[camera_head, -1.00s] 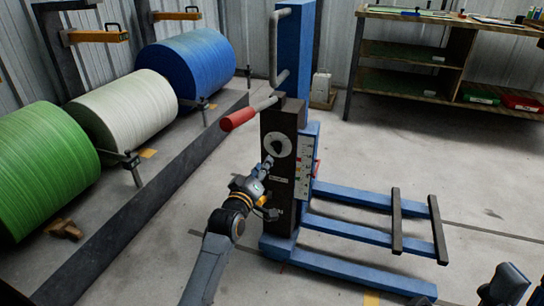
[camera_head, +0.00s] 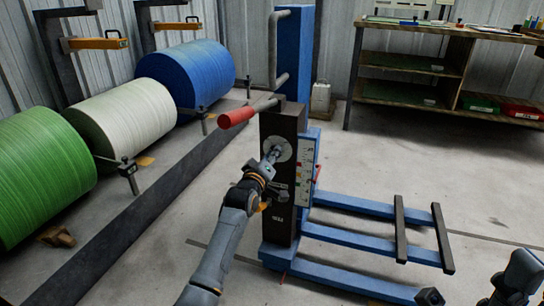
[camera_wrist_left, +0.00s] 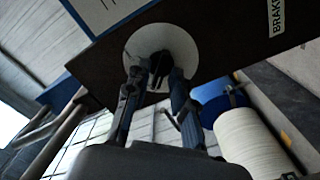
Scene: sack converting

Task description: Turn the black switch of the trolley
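The trolley (camera_head: 286,165) stands upright, with a dark front panel on its blue frame and a white round disc (camera_head: 280,149) on that panel. The black switch (camera_wrist_left: 158,68) sits in the middle of the disc in the left wrist view; in the head view my gripper hides it. My left gripper (camera_head: 272,156) is at the disc. In the left wrist view its two fingers (camera_wrist_left: 157,78) are apart, one on each side of the switch, with some gap visible. Whether they touch it is unclear. My right arm shows only in part at the bottom right; its gripper's opening is unclear.
A red-handled lever (camera_head: 238,117) sticks out left above the disc. Blue trolley legs (camera_head: 350,235) with dark bars spread over the floor to the right. Green, white and blue rolls (camera_head: 190,72) line the left. A wooden shelf (camera_head: 410,78) stands at the back right.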

